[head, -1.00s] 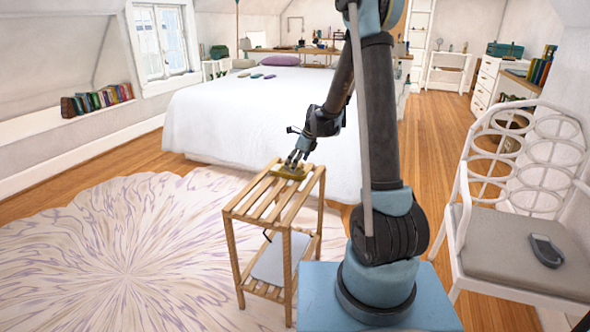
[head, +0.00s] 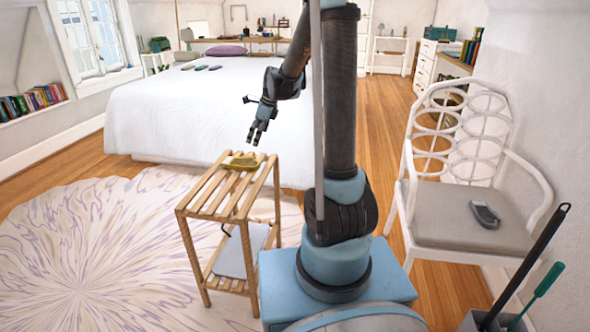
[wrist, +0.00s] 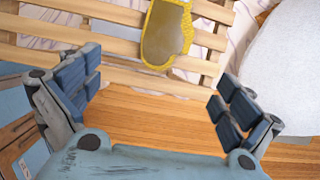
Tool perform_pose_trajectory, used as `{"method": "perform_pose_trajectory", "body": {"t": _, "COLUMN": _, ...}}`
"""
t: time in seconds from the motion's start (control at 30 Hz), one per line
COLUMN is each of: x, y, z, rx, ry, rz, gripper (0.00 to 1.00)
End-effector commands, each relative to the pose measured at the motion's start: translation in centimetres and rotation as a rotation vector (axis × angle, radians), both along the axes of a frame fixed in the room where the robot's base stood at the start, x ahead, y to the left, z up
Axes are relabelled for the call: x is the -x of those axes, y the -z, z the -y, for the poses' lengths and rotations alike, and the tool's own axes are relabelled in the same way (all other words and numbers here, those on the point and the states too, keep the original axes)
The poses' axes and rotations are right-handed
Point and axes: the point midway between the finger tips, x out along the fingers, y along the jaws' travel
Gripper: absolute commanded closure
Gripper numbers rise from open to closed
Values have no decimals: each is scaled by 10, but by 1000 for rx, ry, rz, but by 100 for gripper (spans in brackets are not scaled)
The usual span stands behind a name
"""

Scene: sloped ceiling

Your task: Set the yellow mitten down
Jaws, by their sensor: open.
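The yellow mitten (head: 240,161) lies flat on the slatted top of the small wooden stand (head: 196,199), toward its far end. In the wrist view the mitten (wrist: 167,36) shows a yellow fuzzy border and a greyish-olive middle, resting across the slats. My gripper (head: 254,141) is above and just to the right of the mitten, apart from it. In the wrist view my gripper (wrist: 158,98) has its fingers spread wide with nothing between them.
A white bed (head: 190,110) stands behind the stand. A grey item (head: 243,252) lies on the lower shelf. A white chair (head: 455,208) with a dark device (head: 484,214) on its seat is at right. A patterned rug (head: 90,250) covers the floor at left.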

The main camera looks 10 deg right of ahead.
Motion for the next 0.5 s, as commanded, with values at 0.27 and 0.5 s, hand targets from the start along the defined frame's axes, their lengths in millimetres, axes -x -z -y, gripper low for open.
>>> {"method": "perform_pose_trajectory", "body": {"t": 0.27, "x": 67, "y": -31, "z": 39, "rx": 113, "ry": -298, "rz": 109, "gripper": 1}}
{"method": "perform_pose_trajectory", "body": {"t": 0.5, "x": 127, "y": -45, "z": 70, "rx": 213, "ry": -572, "rz": 189, "gripper": 1}}
